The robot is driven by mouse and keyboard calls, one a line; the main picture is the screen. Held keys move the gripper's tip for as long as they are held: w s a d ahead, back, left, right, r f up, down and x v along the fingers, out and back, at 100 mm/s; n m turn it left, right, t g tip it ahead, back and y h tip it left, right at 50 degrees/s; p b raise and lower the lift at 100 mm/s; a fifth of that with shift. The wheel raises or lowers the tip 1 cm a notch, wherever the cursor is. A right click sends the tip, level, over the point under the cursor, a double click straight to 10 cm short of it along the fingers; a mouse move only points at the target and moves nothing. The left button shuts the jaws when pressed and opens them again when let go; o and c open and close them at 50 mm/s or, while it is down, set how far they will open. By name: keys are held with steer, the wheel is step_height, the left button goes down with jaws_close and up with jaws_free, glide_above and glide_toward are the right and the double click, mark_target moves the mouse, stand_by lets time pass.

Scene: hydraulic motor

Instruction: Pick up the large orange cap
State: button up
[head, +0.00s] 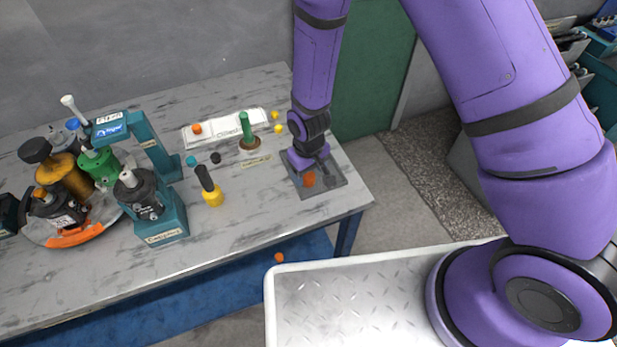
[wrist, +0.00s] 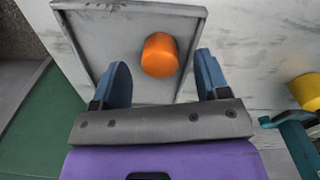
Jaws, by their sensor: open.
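The large orange cap (wrist: 159,55) sits in a shallow grey tray (wrist: 87,22). In the wrist view my gripper (wrist: 164,80) is open, with one blue finger on each side of the cap and clear gaps between. The fingers appear just behind or above the cap, and no contact shows. In the head view the cap (head: 309,179) shows at the front of the tray (head: 329,187), with my gripper (head: 309,163) directly over the tray. The exact height between the fingertips and the cap is hard to tell.
The table (head: 252,223) holds a yellow-based black tool (head: 211,190), a green-handled piece (head: 247,130) and a white tray (head: 222,133) with a small orange piece (head: 197,129). A teal press (head: 160,220) and a round carousel (head: 75,232) stand at left.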

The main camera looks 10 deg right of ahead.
steer(key=shift+f, duration=1)
steer(key=c, duration=1)
steer(key=shift+o, duration=0.2)
steer(key=shift+r, duration=0.2)
